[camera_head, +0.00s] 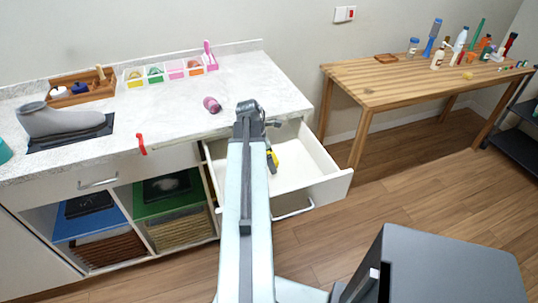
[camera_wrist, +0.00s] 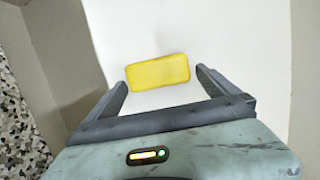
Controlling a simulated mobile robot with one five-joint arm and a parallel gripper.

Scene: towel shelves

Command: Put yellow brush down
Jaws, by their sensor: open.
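The yellow brush shows in the wrist view as a plain yellow block (camera_wrist: 158,70) on the white drawer floor. In the head view a small yellow patch (camera_head: 272,163) shows inside the open drawer (camera_head: 310,165), partly covered by dark gripper parts. My gripper (camera_wrist: 162,80) is open, pointing down into the drawer. Its two fingers stand apart, one near each end of the block, and I see a gap between the block and the gripper's palm. I cannot tell whether a finger touches it.
Drawer walls stand close around the gripper, and the speckled counter (camera_head: 245,75) is beside it. On the counter are a pink cylinder (camera_head: 212,104), a red clip (camera_head: 141,144), a divided tray (camera_head: 165,76) and a grey shoe-like form (camera_head: 60,120). A wooden table (camera_head: 400,83) stands right.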

